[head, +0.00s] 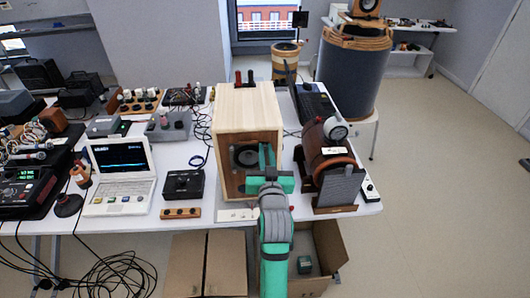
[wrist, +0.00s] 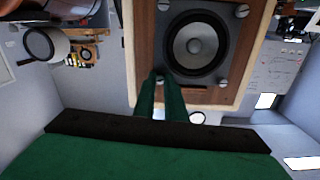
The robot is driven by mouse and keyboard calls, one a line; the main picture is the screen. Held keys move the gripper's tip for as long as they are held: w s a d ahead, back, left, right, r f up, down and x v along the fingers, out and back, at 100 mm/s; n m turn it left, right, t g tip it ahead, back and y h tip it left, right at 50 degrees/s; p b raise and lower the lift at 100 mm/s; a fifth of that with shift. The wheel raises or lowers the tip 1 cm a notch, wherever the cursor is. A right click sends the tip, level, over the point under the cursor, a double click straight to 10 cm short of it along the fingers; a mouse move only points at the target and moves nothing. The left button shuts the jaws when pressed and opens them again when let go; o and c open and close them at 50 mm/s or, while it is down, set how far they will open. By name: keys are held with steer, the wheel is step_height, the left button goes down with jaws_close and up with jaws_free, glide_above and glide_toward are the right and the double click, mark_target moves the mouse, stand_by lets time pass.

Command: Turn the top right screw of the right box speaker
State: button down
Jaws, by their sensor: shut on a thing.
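A light wooden box speaker (head: 247,105) stands on the table with its dark cone (head: 245,155) facing me. My green gripper (head: 266,158) is at the right side of its front. The wrist view shows the speaker front (wrist: 143,40) close up and apparently upside down, with a grey cone (wrist: 195,45) and a metal screw near each corner. My gripper's two fingertips (wrist: 161,82) are close together and shut on the lower-left screw (wrist: 160,78) in that view, which matches the speaker's top right. The fingers partly hide this screw. Another screw (wrist: 222,84) shows to its right.
A brown cylindrical device (head: 325,160) with a dark grille stands close right of the speaker. A black box (head: 183,184) and a white laptop (head: 120,180) are on the left. Floor to the right is clear.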

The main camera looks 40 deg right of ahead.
steer(key=shift+s+f+m, duration=0.1)
steer(key=shift+m, duration=1.5)
steer(key=c, duration=1.8)
jaws_free()
steer(key=shift+w, duration=0.25)
steer(key=shift+w+a, duration=0.1)
steer(key=shift+a, duration=0.15)
